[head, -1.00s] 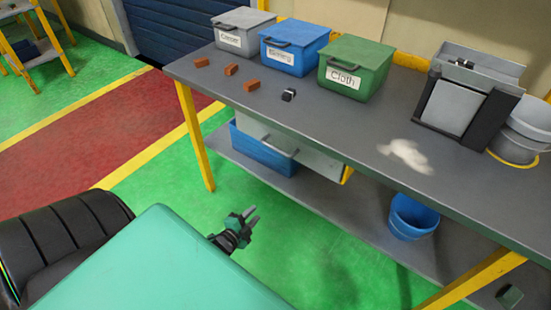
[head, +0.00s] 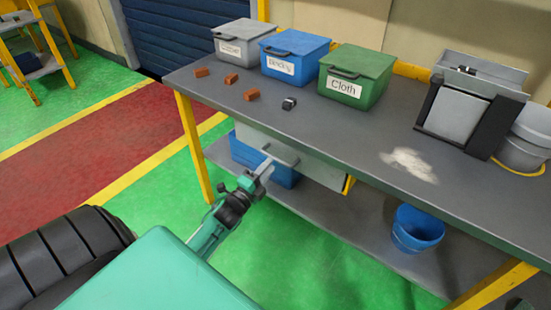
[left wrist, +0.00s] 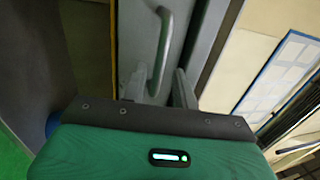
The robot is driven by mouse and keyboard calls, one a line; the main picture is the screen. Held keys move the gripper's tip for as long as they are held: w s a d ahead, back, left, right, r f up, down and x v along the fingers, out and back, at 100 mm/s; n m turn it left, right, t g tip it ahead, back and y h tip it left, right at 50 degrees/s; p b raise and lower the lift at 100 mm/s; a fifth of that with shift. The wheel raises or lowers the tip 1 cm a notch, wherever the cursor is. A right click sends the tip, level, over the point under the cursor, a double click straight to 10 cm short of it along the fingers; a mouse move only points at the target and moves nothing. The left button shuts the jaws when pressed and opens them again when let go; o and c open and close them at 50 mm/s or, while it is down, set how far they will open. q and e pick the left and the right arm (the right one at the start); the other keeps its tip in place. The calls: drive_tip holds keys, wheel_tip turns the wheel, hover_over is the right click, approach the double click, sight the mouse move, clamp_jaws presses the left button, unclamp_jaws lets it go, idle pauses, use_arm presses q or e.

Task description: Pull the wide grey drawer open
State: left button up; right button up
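The wide grey drawer (head: 315,162) hangs under the front edge of the workbench, with a grey bar handle (head: 281,154) on its front. I see no clear gap showing it pulled out. My left gripper (head: 264,168) is just in front of the handle, at its left part. In the left wrist view, the handle (left wrist: 162,48) stands ahead of the left gripper (left wrist: 159,88). The two fingers are apart, with the handle's near end between or just beyond them; contact cannot be told. My right gripper is not in view.
The workbench (head: 335,130) carries grey, blue and green lidded boxes (head: 355,75), several brown blocks and a metal stand (head: 470,105). A blue bin (head: 250,160) and a blue bucket (head: 417,228) stand on the lower shelf. A yellow leg (head: 193,145) is left of the drawer. Green floor in front is clear.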

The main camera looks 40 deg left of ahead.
sight(276, 159)
use_arm(q)
drive_tip(key=shift+w+r, duration=0.25)
drive_tip(key=shift+w, duration=0.9)
drive_tip(key=shift+w+r, duration=0.2)
drive_tip(key=shift+w, duration=0.95)
clamp_jaws()
